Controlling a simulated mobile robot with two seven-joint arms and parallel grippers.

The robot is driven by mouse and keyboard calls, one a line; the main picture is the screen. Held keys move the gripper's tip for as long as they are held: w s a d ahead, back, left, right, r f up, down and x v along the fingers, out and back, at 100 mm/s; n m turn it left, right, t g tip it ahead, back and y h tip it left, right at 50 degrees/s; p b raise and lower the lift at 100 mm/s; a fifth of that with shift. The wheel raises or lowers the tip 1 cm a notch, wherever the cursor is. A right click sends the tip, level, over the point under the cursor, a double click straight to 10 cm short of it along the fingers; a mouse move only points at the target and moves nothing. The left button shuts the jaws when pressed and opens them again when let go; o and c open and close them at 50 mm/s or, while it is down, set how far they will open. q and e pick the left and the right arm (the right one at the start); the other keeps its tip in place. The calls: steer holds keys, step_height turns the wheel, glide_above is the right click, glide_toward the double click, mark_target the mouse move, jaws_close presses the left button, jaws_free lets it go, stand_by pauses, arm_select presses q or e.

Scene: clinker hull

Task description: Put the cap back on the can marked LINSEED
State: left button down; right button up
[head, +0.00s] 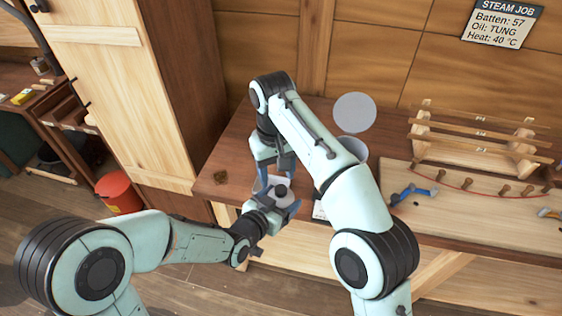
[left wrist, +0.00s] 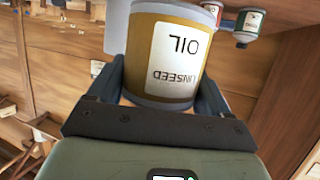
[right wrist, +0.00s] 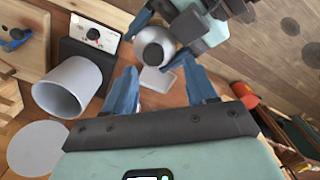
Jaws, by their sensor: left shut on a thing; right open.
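The LINSEED OIL can (left wrist: 145,45) has a mustard body and a white label, upside down in the left wrist view. My left gripper (head: 277,206) is shut around its sides. In the right wrist view the can's pale top carries a dark round spot (right wrist: 152,54). I cannot tell whether this is a cap or the bare opening. My right gripper (right wrist: 162,88) is open and empty. It points down close to the can, with a gap between its fingers and the can top. I make out no separate loose cap.
A white open cylinder (head: 352,148) with a grey disc (head: 354,112) stands right of the can. A pale square piece (right wrist: 162,78) lies near the can. A batten rack (head: 480,140) and blue clamps (head: 413,193) are further right. Small cans (left wrist: 248,24) show behind.

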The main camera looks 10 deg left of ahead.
mark_target(281, 189)
steer(key=n, duration=0.4)
steer(key=shift+r+n, duration=0.2)
steer(key=shift+n, duration=0.2)
steer(key=n, duration=0.6)
steer(key=shift+d+r+n, duration=0.15)
steer(key=shift+r+n, duration=0.15)
steer(key=shift+r, duration=0.05)
steer(key=n, duration=0.3)
steer(key=r+n, duration=0.1)
steer(key=n, duration=0.2)
steer(key=shift+w+d, duration=0.1)
steer(key=shift+d, duration=0.05)
steer(key=n, duration=0.6)
steer(key=shift+w+d+r+n, duration=0.1)
steer(key=shift+d+r+n, duration=0.1)
steer(key=shift+r+n, duration=0.2)
steer(key=shift+f, duration=0.1)
steer(key=shift+f, duration=3.95)
